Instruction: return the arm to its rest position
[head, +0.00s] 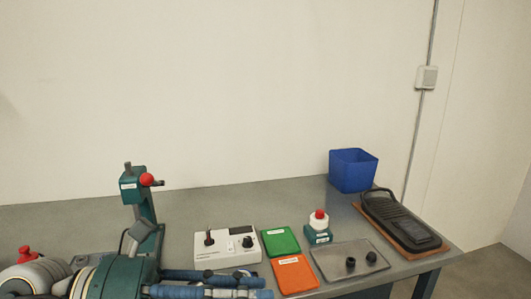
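The grey workbench (290,201) runs along the wall.
Across the bench stand a teal press (144,208), a white control box (226,248), green (281,241) and orange (294,273) pads, a red-topped button unit (318,229), a metal tray (336,251), a blue bin (353,170) and a black pedal (400,220). The bench's back strip is mostly clear.

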